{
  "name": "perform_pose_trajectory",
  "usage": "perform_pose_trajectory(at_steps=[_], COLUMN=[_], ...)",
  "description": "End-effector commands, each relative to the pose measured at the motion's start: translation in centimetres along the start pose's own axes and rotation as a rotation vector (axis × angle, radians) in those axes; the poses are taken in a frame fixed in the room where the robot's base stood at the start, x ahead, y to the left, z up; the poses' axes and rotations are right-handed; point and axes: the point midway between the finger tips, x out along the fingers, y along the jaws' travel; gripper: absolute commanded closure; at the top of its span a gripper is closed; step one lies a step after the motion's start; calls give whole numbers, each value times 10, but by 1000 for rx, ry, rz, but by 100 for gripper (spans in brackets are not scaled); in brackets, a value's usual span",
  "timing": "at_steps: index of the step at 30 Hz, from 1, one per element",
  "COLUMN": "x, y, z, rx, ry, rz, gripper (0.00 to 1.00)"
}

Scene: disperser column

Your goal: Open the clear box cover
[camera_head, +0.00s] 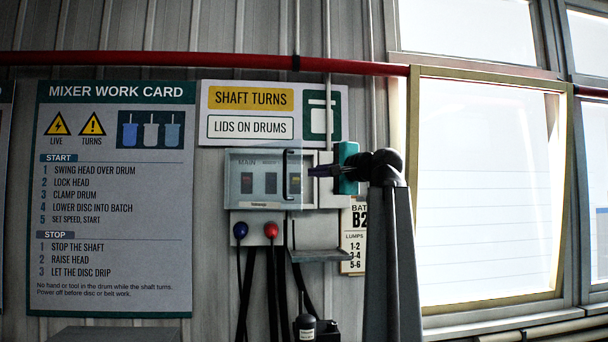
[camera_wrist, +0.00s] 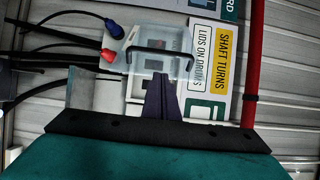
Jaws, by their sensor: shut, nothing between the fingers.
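The clear box cover (camera_head: 262,200) lies over a grey wall box marked MAIN, with dark switches showing through it. It looks closed. Its black bar handle (camera_head: 287,175) stands upright near the cover's right side. In the wrist view the cover (camera_wrist: 184,66) and its handle (camera_wrist: 160,51) are ahead of the fingers. My gripper (camera_head: 312,171) is at the right of the box, pointing left toward the handle. In the wrist view my gripper (camera_wrist: 161,78) is shut and empty, its dark tips close to the handle in the picture. I cannot tell whether they touch anything.
A blue plug (camera_head: 240,231) and a red plug (camera_head: 271,231) with hanging cables are below the box. A small grey shelf (camera_head: 318,256) juts out at lower right. A red pipe (camera_head: 200,59) runs above the signs. A bright window (camera_head: 490,190) is at right.

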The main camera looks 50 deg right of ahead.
Motion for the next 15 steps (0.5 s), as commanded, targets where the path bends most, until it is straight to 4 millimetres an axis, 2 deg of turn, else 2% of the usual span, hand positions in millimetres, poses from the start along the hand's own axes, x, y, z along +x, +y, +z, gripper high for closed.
perform_pose_trajectory(at_steps=[8, 15], x=[20, 48], y=[1, -2], z=[2, 3], rx=[1, 1], ry=[-4, -5], rz=[0, 1], gripper=[100, 100])
